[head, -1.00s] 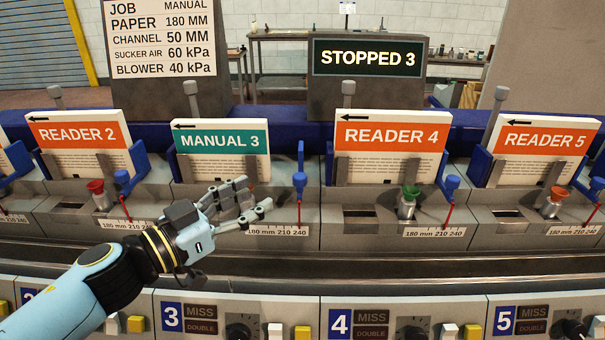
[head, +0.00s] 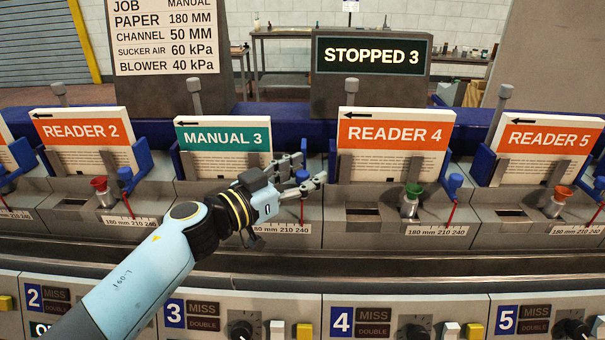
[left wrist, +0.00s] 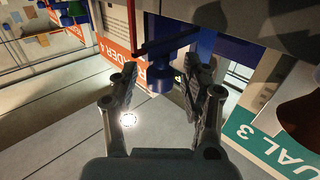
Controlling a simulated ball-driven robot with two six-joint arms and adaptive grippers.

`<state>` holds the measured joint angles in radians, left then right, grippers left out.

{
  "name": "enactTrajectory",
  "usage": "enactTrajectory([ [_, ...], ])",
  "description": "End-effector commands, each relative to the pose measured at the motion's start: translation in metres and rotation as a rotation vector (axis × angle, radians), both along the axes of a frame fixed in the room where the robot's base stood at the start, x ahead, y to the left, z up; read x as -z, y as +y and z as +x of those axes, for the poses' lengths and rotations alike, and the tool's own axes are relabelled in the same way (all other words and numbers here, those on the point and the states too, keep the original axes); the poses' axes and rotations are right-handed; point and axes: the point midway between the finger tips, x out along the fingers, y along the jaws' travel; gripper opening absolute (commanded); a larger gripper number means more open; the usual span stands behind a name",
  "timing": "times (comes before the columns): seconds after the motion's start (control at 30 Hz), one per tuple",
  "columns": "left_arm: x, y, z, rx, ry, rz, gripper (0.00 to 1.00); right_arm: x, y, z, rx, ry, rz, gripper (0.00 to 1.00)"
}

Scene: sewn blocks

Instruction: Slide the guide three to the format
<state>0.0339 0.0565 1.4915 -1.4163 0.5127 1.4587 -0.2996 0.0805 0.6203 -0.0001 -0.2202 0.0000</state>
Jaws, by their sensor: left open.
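Guide three is the blue guide with a round blue knob (head: 302,175) and a red pointer (head: 302,211), right of the MANUAL 3 stack (head: 222,137). The pointer stands near the 240 end of its scale (head: 279,229). The job board (head: 165,38) reads PAPER 180 MM. My left gripper (head: 308,168) is open at the knob, its fingers partly covering the guide. In the left wrist view, the blue knob (left wrist: 172,72) lies between the open fingers (left wrist: 162,80); contact cannot be told. My right gripper is not in view.
Station 4's blue left guide (head: 332,160) stands close to the right of my fingers. A READER 4 stack (head: 394,140) is beyond it. A sign (head: 371,55) reads STOPPED 3. A row of buttons and dials runs along the front panel (head: 290,308).

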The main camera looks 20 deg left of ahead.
Motion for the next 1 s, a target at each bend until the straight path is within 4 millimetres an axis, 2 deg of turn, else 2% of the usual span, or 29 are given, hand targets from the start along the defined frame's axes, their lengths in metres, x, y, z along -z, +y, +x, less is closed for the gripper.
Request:
enactTrajectory([
  [0.07,0.0,0.0001,-0.0002,0.0,0.0,0.0,0.47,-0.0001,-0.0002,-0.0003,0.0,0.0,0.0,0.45],
  [0.43,0.0,0.0004,-0.0005,0.0,0.0,0.0,0.0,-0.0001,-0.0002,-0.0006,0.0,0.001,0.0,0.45],
  [1.0,0.0012,-0.0001,-0.0015,0.002,0.002,-0.001,0.0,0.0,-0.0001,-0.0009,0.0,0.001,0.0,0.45],
])
